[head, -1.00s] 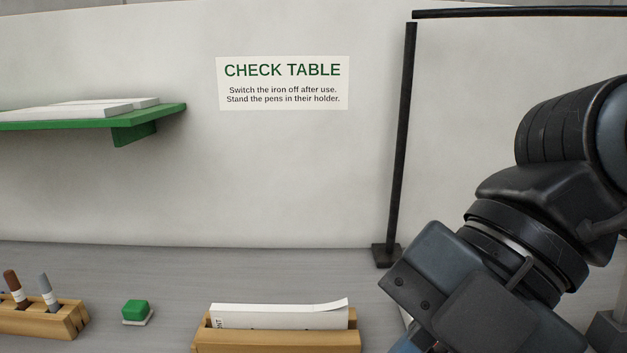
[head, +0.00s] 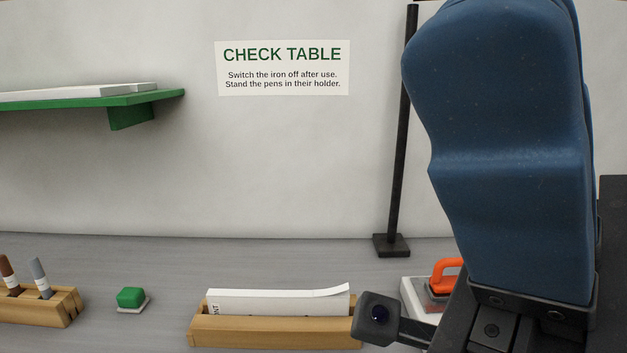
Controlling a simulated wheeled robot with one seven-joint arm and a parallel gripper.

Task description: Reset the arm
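My gripper (head: 505,110) fills the right side of the head view, close to the camera. A large blue finger points up from its dark mount, with its tip near the top edge. A sliver of blue shows along its right edge, but any gap between the fingers is hidden. A dark wrist part (head: 380,316) sticks out to the left of the mount. I see nothing held, though the far side of the finger is hidden.
On the grey table (head: 150,250) stand a wooden pen holder (head: 62,310), a green block (head: 130,298) on a pale base, a wooden rack (head: 270,335) with paper (head: 275,303), and an orange-handled iron (head: 445,275), partly hidden. A black post (head: 400,150) stands behind; a green shelf (head: 150,98) is left.

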